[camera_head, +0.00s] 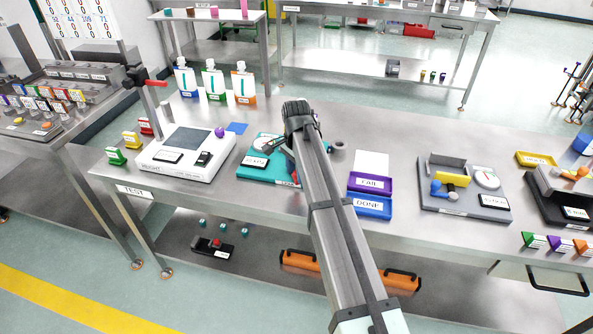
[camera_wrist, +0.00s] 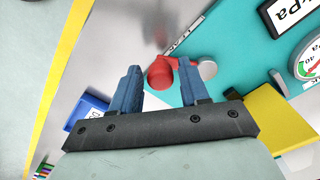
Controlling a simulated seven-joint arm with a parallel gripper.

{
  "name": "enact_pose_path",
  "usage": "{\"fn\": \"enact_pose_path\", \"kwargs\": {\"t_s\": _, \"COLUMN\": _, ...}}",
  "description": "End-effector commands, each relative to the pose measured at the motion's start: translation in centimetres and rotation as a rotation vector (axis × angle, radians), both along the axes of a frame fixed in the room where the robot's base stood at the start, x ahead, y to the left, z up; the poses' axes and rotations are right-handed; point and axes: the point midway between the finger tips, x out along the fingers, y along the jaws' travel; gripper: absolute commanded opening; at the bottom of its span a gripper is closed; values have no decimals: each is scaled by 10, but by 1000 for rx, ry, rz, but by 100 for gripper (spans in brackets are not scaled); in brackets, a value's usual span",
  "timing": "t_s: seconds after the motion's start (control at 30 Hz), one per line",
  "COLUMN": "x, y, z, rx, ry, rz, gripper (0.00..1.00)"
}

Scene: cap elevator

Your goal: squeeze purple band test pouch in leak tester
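The leak tester is a teal plate (camera_head: 254,172) with a gauge and display, left of my arm. In the wrist view the teal plate (camera_wrist: 235,45) shows a kPa display, a round gauge (camera_wrist: 313,58), a red part (camera_wrist: 160,73) and a yellow block (camera_wrist: 278,118). My gripper (camera_wrist: 159,67) is open, its two blue fingers apart, with the red part showing between and beyond them. I cannot tell if they touch it.
Green (camera_head: 214,84) and orange (camera_head: 243,84) banded pouches stand beside it. A white weighing device (camera_head: 186,152) is left of the tester. Purple (camera_head: 370,184) and blue (camera_head: 369,206) trays and a grey device (camera_head: 464,195) are to the right.

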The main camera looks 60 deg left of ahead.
Motion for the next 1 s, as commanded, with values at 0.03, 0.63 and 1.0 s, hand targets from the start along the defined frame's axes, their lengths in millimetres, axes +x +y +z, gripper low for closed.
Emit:
{"fn": "enact_pose_path", "kwargs": {"t_s": 0.03, "x": 0, "y": 0, "z": 0, "rx": 0, "ry": 0, "rz": 0, "gripper": 50}}
{"fn": "enact_pose_path", "kwargs": {"t_s": 0.63, "x": 1, "y": 1, "z": 33, "rx": 2, "ry": -1, "rz": 1, "gripper": 55}}
{"fn": "enact_pose_path", "kwargs": {"t_s": 1.0, "x": 1, "y": 1, "z": 104, "rx": 2, "ry": -2, "rz": 1, "gripper": 55}}
